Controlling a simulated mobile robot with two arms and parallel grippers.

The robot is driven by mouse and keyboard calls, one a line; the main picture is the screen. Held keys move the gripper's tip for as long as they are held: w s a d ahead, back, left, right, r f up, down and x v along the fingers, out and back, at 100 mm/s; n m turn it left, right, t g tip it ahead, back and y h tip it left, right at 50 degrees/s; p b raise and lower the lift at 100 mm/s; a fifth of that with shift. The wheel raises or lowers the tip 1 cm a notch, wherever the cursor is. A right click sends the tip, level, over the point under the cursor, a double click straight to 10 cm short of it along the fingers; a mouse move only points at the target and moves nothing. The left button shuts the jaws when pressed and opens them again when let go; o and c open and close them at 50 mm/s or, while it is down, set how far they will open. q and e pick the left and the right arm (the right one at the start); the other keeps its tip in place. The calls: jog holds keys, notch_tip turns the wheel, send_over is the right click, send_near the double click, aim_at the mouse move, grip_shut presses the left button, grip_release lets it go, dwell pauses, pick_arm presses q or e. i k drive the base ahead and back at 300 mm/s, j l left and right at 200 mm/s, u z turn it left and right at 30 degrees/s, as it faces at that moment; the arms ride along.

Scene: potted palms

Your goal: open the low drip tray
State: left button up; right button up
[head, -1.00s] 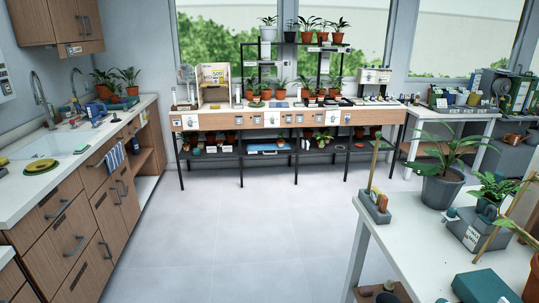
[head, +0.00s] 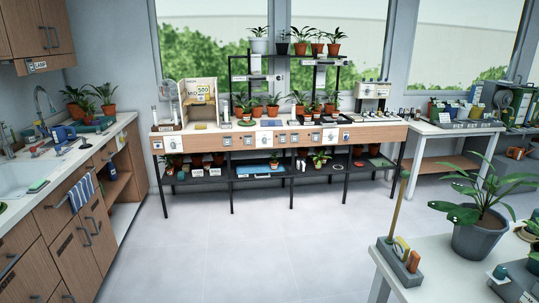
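No view clearly shows which thing is the low drip tray. A long bench (head: 175,146) with a wood-coloured front stands ahead by the windows. Under it is a dark low shelf (head: 215,180). A flat blue tray-like thing (head: 258,170) lies on that shelf, left of a small potted plant (head: 320,158). It is too small to tell whether it is a drip tray or whether it opens. Neither of my grippers is in view.
A sink counter (head: 110,132) with wooden drawers runs along the left. A white table (head: 440,262) with a large potted plant (head: 478,238) and a grey holder (head: 400,268) stands at the near right. Pale floor (head: 240,250) lies clear between them, up to the bench.

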aim_at(257, 170)
jog(key=i+u, duration=0.3)
jog(key=i, duration=1.8)
